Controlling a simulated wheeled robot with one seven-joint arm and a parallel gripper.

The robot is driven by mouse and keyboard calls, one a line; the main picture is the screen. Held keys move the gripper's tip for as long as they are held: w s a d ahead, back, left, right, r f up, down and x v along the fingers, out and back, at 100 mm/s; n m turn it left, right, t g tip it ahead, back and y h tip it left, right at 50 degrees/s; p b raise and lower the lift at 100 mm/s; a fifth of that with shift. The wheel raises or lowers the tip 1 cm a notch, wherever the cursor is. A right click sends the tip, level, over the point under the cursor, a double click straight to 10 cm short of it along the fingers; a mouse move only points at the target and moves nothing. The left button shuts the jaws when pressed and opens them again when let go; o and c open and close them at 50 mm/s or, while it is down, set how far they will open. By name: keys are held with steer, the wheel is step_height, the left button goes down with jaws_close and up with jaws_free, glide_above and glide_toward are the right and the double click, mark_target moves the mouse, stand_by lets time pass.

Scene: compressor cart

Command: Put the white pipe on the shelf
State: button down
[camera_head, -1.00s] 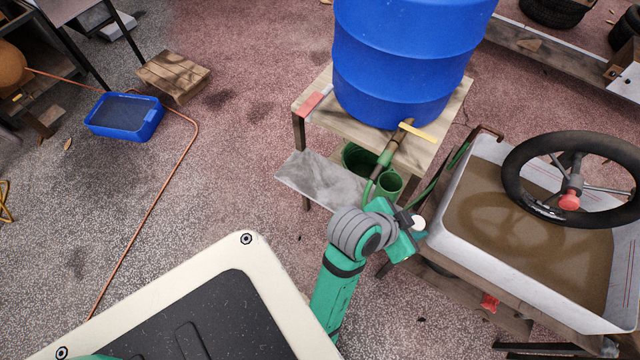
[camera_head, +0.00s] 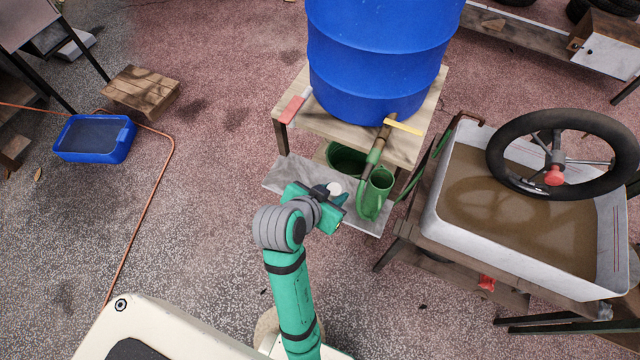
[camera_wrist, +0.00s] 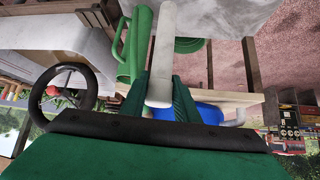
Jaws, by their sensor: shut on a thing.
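My gripper (camera_head: 332,196) is shut on the white pipe; its two green fingers (camera_wrist: 162,98) clasp the pipe's near end in the wrist view. The white pipe (camera_wrist: 164,38) extends away from the fingers there; in the head view only its pale rounded end (camera_head: 335,188) shows. The shelf (camera_head: 284,175) is the low grey board under the wooden stand. My gripper appears in front of its near edge, with height above it unclear. The shelf's grey surface also shows at the top of the wrist view (camera_wrist: 225,14).
A green watering can (camera_head: 376,192) and a dark green bucket (camera_head: 345,158) stand at the shelf's right. A blue barrel (camera_head: 380,60) with a tap stands on the wooden stand (camera_head: 335,122) above. A white basin (camera_head: 440,215) is to the right. The shelf's left part is bare.

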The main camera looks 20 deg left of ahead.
steer(key=w+a+f, duration=0.2)
steer(key=w+f, duration=0.4)
steer(key=w+a+f, duration=0.2)
steer(key=w+f, duration=0.4)
steer(key=w, duration=0.1)
steer(key=shift+a+f, duration=0.25)
steer(key=shift+f, duration=0.25)
steer(key=c, duration=1.4)
jaws_free()
steer(key=shift+o, duration=0.2)
